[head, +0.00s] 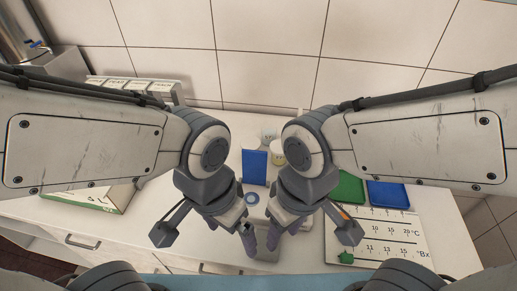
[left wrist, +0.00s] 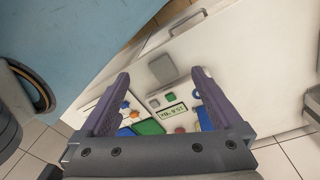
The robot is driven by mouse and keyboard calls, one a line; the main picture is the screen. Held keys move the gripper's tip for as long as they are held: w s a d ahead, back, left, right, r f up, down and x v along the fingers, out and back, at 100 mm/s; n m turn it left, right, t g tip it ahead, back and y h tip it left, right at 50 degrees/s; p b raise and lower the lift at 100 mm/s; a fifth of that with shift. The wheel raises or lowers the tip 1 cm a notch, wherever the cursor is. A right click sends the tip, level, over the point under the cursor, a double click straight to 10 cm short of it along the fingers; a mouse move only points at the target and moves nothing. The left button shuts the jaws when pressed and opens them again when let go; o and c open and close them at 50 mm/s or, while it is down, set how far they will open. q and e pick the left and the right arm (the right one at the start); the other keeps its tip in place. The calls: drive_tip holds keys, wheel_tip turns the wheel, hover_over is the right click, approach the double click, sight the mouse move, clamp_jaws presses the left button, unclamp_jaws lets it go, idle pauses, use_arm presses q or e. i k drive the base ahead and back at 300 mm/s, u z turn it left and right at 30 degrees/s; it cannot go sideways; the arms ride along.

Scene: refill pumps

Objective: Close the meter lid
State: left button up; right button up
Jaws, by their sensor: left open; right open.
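In the left wrist view a white meter with a small lit display (left wrist: 172,111) lies between my left gripper's fingers, partly cut off by them. A flat grey square plate (left wrist: 163,68) lies beyond the display; it may be the lid, but I cannot tell how it is hinged. In the head view a grey surface (head: 264,253) shows under the grippers, and the meter is mostly hidden. My left gripper (head: 240,228) is open and empty above this spot. My right gripper (head: 287,232) is open beside it, just to the right. No contact with the lid shows.
A blue upright panel (head: 254,167) and a blue ring (head: 252,198) stand behind the grippers. To the right are a green tray (head: 350,187), a blue tray (head: 388,193) and a printed chart (head: 390,238). A carton (head: 118,198) is at the left. The two grippers are close together.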

sight(254, 163)
drive_tip(key=k, duration=0.9)
drive_tip(key=z, duration=0.75)
drive_tip(key=i, duration=0.95)
drive_tip(key=u, duration=0.5)
